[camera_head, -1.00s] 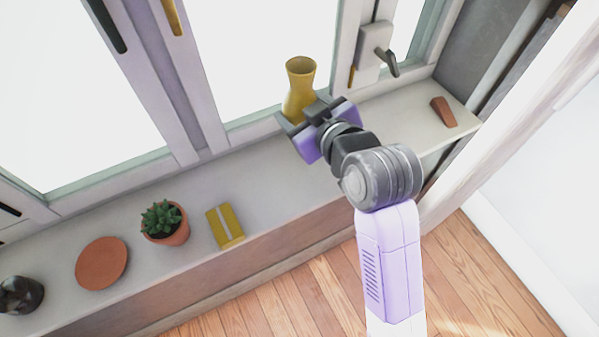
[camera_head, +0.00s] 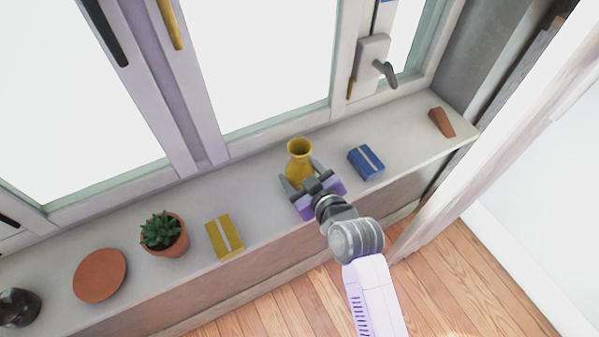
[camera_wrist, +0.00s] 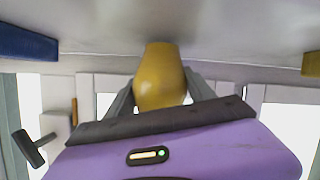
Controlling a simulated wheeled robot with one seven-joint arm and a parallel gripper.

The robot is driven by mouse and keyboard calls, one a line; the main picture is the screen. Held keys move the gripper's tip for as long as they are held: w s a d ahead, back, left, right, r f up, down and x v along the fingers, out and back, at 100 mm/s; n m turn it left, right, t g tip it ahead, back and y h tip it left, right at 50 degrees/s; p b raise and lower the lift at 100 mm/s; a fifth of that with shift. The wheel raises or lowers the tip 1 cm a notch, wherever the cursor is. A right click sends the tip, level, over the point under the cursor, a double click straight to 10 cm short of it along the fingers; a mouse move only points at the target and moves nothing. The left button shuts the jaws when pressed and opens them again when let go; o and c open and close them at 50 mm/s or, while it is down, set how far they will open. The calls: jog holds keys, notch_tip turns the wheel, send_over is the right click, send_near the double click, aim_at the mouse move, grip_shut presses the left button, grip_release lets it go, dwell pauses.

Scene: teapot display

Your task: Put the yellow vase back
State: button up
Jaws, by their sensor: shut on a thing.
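The yellow vase (camera_head: 299,165) has a flared mouth and is upright at the windowsill, in front of the window. My gripper (camera_head: 302,176) is shut on it, with one finger on each side of its body. In the wrist view, which looks upside down, the vase (camera_wrist: 160,76) sits between the two grey fingers. Its base is at or very close to the sill surface; I cannot tell whether it touches. The pale windowsill (camera_head: 262,195) runs along the window.
A blue box (camera_head: 366,162) lies to the right of the vase. A yellow box (camera_head: 225,237), a potted succulent (camera_head: 163,235), a terracotta disc (camera_head: 100,275) and a dark round object (camera_head: 18,308) stand to the left. A brown wedge (camera_head: 441,122) is far right. The window handle (camera_head: 384,70) juts out.

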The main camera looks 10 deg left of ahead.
jog(key=shift+f, duration=0.25)
jog(key=shift+f, duration=0.15)
jog(key=o, duration=1.7)
jog(key=shift+f, duration=0.1)
jog(key=shift+r, duration=0.25)
jog(key=shift+s+d, duration=0.25)
jog(key=shift+s, duration=0.05)
jog(key=v, duration=1.1)
jog(key=shift+b, duration=0.4)
jog(key=shift+s+d, duration=0.1)
